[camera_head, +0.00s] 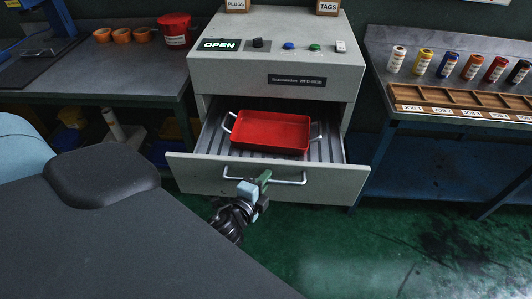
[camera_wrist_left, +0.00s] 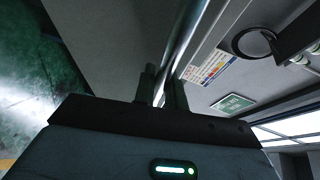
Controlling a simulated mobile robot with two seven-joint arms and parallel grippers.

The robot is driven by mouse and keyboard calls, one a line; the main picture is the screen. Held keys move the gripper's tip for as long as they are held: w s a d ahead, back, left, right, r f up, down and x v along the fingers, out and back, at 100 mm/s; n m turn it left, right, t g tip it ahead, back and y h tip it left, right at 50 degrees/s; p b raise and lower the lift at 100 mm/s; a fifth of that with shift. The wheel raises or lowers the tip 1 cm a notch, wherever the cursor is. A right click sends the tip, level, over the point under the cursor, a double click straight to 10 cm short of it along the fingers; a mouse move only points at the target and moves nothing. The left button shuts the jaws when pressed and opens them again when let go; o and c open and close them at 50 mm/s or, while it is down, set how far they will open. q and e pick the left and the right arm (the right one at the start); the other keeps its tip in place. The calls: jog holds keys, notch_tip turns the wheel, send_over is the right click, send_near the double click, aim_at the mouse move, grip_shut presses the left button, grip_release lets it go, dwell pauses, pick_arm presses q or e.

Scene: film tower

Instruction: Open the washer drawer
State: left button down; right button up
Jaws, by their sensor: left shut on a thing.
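The washer (camera_head: 272,60) is a light grey cabinet with a lit green OPEN sign (camera_head: 219,45). Its drawer (camera_head: 200,170) is pulled out towards me, with the ribbed inside showing. A red tray (camera_head: 268,132) with a metal handle at each end sits in the drawer. A metal bar handle (camera_head: 290,182) runs across the drawer front. My left gripper (camera_head: 261,181) is shut on this handle, left of its right end. In the left wrist view the handle (camera_wrist_left: 196,35) passes between the fingers of my left gripper (camera_wrist_left: 161,88). My right gripper is not in view.
A bench at left (camera_head: 140,70) holds several orange bowls and a red tub (camera_head: 175,30). A bench at right (camera_head: 385,75) holds several small bottles and a wooden divided rack (camera_head: 460,105). Green floor (camera_head: 340,235) is clear in front of the drawer, right of my arm.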

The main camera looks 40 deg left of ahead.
pick_arm(q)
jog(key=shift+s+d, duration=0.4)
jog(key=shift+s, duration=0.25)
jog(key=shift+s+d, duration=0.4)
jog(key=shift+s, duration=0.25)
jog(key=c, duration=1.5)
grip_release()
jog(key=shift+o, duration=0.2)
jog(key=b+v, duration=0.1)
jog(key=v, duration=0.6)
jog(key=shift+s, duration=0.4)
